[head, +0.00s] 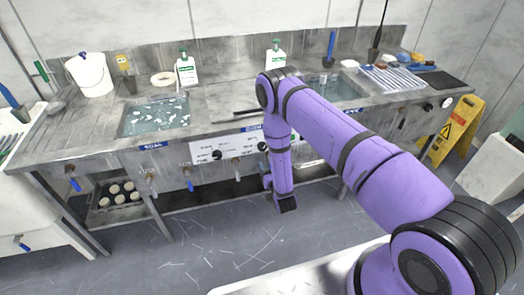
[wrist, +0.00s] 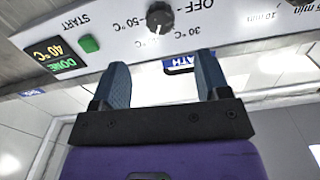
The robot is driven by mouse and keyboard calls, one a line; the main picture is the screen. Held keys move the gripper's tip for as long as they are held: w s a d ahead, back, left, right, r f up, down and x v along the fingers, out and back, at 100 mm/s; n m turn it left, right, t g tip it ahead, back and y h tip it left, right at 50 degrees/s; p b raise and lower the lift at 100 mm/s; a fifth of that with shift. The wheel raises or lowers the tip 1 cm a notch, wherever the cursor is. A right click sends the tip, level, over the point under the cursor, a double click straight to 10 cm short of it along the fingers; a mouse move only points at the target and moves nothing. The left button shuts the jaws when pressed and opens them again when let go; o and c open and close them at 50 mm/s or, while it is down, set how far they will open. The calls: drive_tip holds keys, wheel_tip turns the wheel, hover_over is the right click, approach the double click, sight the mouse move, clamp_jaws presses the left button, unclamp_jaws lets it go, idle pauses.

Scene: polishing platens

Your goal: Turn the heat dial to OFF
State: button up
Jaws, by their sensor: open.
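The heat dial (wrist: 159,17) is a dark round knob on a white panel (wrist: 110,20), shown upside down near the top of the wrist view. Printing around it reads OFF, 30 °C and 50 °C. I cannot tell clearly which mark its pointer faces. My gripper (wrist: 163,82) is open and empty, its two blue fingers reaching toward the panel, with the dial above the gap and apart from them. In the head view my arm hangs down in front of the bench's front panel (head: 202,146), and my fingers are hidden or too small to make out there.
Beside the dial are a green START button (wrist: 89,44) and a display (wrist: 55,52) reading 40 °C and DONE. The bench (head: 100,130) holds a water basin (head: 155,115), a white bucket (head: 90,74) and bottles. Blue-handled taps (head: 189,184) stick out below its front edge. A yellow floor sign (head: 455,130) stands right.

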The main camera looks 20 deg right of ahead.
sight(263, 149)
drive_tip(key=w, duration=1)
drive_tip(key=shift+w, duration=0.35)
drive_tip(key=c, duration=0.9)
